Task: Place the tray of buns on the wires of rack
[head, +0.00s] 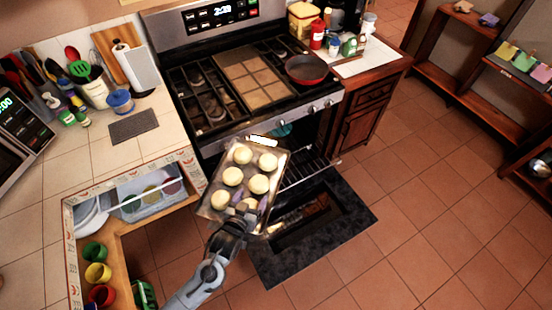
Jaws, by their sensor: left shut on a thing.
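The tray (211,206) is a rectangular metal pan with several pale round buns (231,176) on it. My left gripper (245,216) is shut on the tray at its near edge and holds it up in front of the oven. The oven door (350,212) is folded down open, with a dark frame and a glass middle. The wire rack (305,162) shows inside the oven, to the right of the tray; the tray hides its left part. I cannot tell how far the tray is from the rack. My right gripper is not in view.
The stove top (200,100) above the oven carries a red pan (306,70). An open drawer (130,212) with bowls and cups juts out at the left, close to the tray. The tiled floor (430,200) at the right is clear.

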